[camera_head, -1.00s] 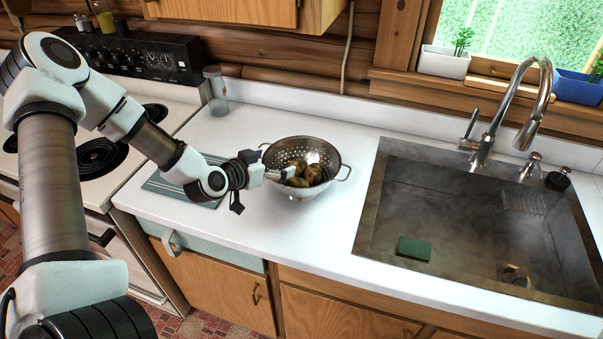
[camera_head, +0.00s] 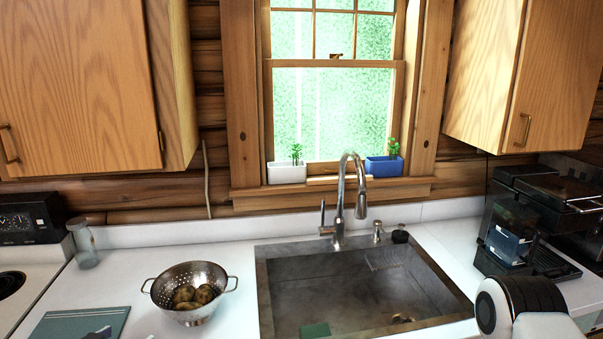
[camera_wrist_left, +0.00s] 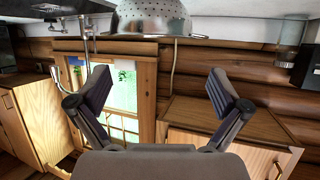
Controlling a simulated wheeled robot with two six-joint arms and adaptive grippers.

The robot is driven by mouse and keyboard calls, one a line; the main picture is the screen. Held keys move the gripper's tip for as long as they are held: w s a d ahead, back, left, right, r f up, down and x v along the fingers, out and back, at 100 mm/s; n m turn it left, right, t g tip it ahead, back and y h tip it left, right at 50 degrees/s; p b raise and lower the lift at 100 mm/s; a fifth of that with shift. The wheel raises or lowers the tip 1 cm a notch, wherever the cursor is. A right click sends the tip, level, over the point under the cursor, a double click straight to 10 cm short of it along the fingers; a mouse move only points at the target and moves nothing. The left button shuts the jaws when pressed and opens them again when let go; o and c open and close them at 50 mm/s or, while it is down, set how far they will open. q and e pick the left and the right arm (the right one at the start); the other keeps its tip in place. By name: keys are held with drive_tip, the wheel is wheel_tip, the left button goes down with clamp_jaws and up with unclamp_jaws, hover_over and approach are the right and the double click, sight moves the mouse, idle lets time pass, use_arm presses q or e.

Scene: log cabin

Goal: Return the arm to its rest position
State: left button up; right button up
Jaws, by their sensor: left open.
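My left gripper (camera_wrist_left: 161,88) is open and empty in the left wrist view, with its two fingers spread wide apart. That view is upside down, with the metal colander (camera_wrist_left: 152,20) at the top edge, apart from the fingers. In the head view the colander (camera_head: 190,275) stands upright on the white counter and holds several brown potatoes (camera_head: 187,294). Only a small pale piece, perhaps of my left arm, shows at the bottom left edge there. A white and black part of my right arm (camera_head: 510,302) shows at the lower right; its gripper is out of view.
The sink (camera_head: 263,295) with its tall faucet (camera_head: 341,200) is right of the colander. A green cutting board (camera_head: 62,324) lies at the front left, and a glass jar (camera_head: 84,245) stands behind it. A black appliance (camera_head: 515,240) stands at the right. Cabinets hang above.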

use_arm(q)
drive_tip(key=s+d+f+m+g+b, duration=0.1)
drive_tip(key=s+d+f+g+b, duration=0.1)
drive_tip(key=s+d+f, duration=0.35)
drive_tip(key=s+d+f+m+g+h+b, duration=0.1)
drive_tip(key=s+d+f+m+g, duration=0.15)
drive_tip(key=f, duration=0.65)
drive_tip(key=s+d+f+m+g+b, duration=0.1)
drive_tip(key=s+d+f+g+b, duration=0.2)
drive_tip(key=f, duration=0.4)
drive_tip(key=s+d+f+n+g+y, duration=0.1)
drive_tip(key=s+d+f+n+g, duration=0.1)
drive_tip(key=s, duration=0.7)
drive_tip(key=s+d+f+n+g+y, duration=0.1)
drive_tip(key=s+f+n+g, duration=0.3)
drive_tip(key=s, duration=0.5)
drive_tip(key=shift+s+d+f, duration=0.2)
drive_tip(key=shift+d+f, duration=0.2)
drive_tip(key=shift+f, duration=0.55)
use_arm(e)
wheel_tip(320, 180, down, 6)
drive_tip(key=shift+f, duration=0.15)
use_arm(q)
drive_tip(key=shift+d, duration=0.1)
use_arm(e)
drive_tip(key=shift+s, duration=0.1)
